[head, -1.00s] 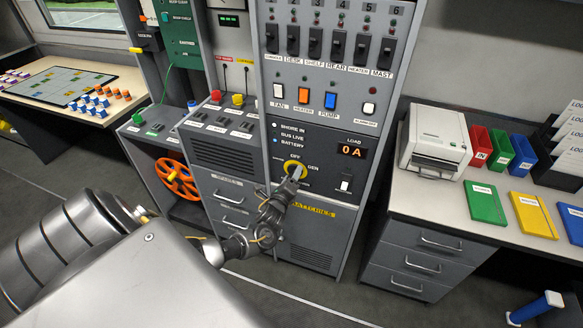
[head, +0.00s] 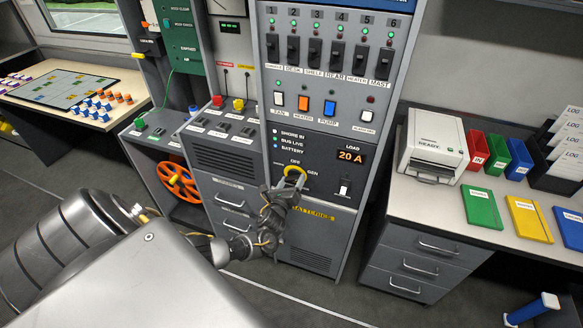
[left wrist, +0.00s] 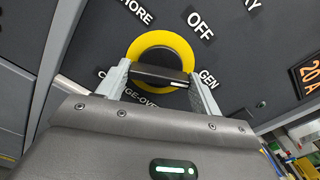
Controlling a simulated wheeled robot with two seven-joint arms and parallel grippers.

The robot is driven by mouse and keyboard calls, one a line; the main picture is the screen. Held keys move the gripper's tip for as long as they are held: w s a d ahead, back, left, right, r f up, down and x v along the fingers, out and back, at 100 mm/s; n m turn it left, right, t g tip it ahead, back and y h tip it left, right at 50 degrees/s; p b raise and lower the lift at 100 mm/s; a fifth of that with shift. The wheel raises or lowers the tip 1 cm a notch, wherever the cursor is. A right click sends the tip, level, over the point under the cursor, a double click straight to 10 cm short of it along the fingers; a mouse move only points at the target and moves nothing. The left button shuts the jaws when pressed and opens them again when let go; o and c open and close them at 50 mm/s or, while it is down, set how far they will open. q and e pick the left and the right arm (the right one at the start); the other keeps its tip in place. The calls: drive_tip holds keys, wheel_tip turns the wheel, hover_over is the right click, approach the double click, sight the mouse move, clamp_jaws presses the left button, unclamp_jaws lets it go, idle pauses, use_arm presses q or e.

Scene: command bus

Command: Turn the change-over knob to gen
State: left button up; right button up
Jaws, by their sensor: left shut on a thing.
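The change-over knob (head: 294,170) is a yellow ring with a dark bar handle on the grey panel, below the OFF label. In the left wrist view the knob (left wrist: 160,75) shows its bar lying nearly level, its right end toward the GEN label (left wrist: 208,79). My left gripper (head: 288,186) is shut on the knob's bar, with one finger at each end of it in the left wrist view (left wrist: 162,85). In the head view the gripper covers the lower part of the knob. My right gripper is not in view.
The load display (head: 351,156) beside the knob reads 20 A. Breaker switches (head: 337,52) with lit green lamps stand above. A printer (head: 433,142) and colored folders (head: 482,208) lie on the right desk.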

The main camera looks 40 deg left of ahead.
use_arm(q)
drive_tip(key=o, duration=1)
drive_tip(key=v, duration=1)
drive_tip(key=shift+s+d, duration=0.2)
drive_tip(key=shift+s, duration=0.15)
